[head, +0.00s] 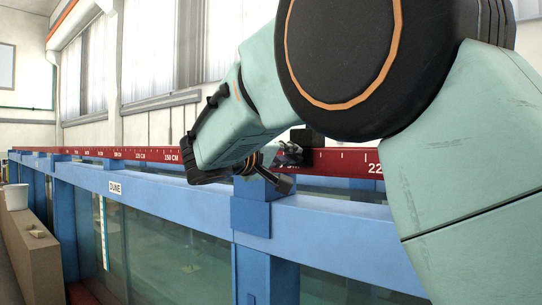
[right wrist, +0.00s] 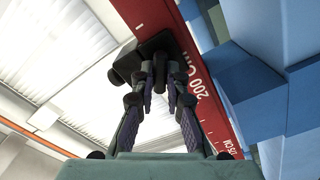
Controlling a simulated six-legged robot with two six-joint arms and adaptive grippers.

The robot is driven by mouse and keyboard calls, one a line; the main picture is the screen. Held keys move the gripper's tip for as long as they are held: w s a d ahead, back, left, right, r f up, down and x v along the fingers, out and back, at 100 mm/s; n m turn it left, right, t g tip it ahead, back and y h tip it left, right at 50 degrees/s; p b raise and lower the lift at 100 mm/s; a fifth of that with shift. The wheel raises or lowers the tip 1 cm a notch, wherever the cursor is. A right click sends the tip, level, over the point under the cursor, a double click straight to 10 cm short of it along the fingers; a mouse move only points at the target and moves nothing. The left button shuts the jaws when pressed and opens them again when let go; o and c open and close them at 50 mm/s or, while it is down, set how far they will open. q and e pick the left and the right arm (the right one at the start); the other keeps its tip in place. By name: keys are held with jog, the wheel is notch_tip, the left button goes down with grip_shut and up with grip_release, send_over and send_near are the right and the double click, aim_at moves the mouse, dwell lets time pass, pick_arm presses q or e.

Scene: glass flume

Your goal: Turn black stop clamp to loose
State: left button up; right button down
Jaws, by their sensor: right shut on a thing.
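The black stop clamp (head: 308,137) sits on the red rail (head: 345,157) on top of the flume, partly hidden behind my right arm in the head view. In the right wrist view the black stop clamp (right wrist: 153,47) sits over the red rail (right wrist: 205,85) near the 200 CM mark, with a dark stem or knob pointing toward my fingers. My right gripper (right wrist: 160,76) is shut on that part of the clamp, one finger on each side. In the head view the right gripper (head: 289,154) shows small beside the clamp. My left gripper is not in view.
The blue flume frame (head: 190,198) runs along below the rail, with glass panels (head: 175,250) and a DUNE label (head: 115,188). A white bucket (head: 16,197) stands on a brown ledge (head: 35,262) at the far left. Blue frame parts (right wrist: 265,80) lie close right of the rail.

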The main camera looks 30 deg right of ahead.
jog(key=shift+r, duration=0.25)
jog(key=c, duration=1.4)
grip_release()
jog(key=shift+a, duration=0.1)
jog(key=shift+o, duration=0.2)
jog(key=shift+f, duration=0.1)
notch_tip(320, 180, up, 10)
